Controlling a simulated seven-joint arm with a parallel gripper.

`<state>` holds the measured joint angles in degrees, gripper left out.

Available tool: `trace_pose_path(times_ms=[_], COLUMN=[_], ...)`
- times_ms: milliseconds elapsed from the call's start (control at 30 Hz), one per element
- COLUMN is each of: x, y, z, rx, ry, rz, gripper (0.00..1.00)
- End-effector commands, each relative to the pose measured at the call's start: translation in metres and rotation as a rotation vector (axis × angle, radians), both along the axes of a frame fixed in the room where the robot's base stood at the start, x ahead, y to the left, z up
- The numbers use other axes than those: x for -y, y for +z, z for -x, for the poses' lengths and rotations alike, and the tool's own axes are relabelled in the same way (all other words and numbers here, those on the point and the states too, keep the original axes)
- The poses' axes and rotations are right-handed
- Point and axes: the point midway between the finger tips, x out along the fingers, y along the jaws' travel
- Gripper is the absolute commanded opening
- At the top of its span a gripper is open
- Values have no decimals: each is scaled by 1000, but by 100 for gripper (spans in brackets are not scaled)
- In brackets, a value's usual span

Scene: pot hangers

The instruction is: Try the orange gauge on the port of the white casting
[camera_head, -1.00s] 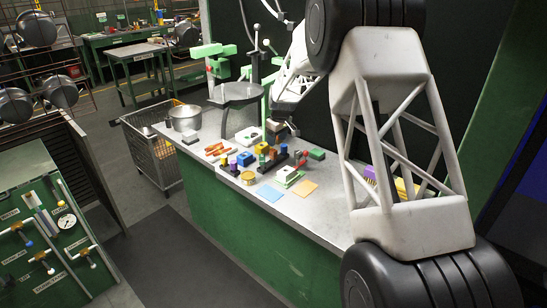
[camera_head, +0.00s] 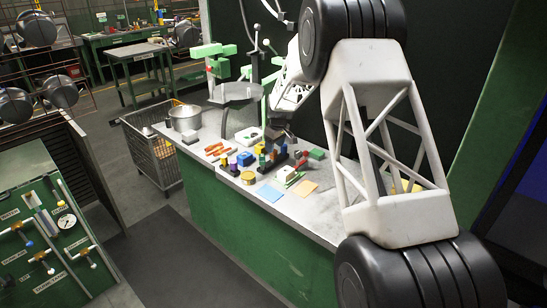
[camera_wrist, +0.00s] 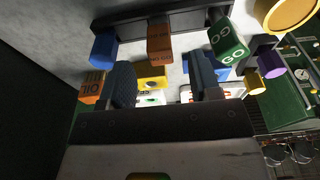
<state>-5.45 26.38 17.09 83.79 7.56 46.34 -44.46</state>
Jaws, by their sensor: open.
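An orange gauge (camera_wrist: 160,42) with lettering stands in a dark rack (camera_wrist: 165,20) in the wrist view, between a blue gauge (camera_wrist: 103,50) and a green GO gauge (camera_wrist: 227,40). My gripper (camera_wrist: 161,66) is open and empty. Its two dark fingers point toward the rack, one to each side of the orange gauge, and I see no contact. In the head view my gripper (camera_head: 278,133) is above the rack (camera_head: 272,163) and hides part of it. A white casting (camera_head: 286,174) with green sits at the rack's right front; its port is too small to make out.
A second white-and-green piece (camera_head: 247,136) lies behind the rack. A blue block (camera_head: 245,158), a yellow round piece (camera_head: 248,177) and orange parts (camera_head: 216,150) lie left. A metal pot (camera_head: 185,118) stands far left.

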Motion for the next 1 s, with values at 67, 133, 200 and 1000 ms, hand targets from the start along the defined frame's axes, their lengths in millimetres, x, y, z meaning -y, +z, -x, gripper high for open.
trace_pose_path(times_ms=[67,133,200,1000], x=[0,0,0,-7], y=[0,0,0,-51], z=[0,0,0,-6], rx=[0,0,0,1], ry=[0,0,0,0], rz=[0,0,0,0], gripper=[57,57,57,57])
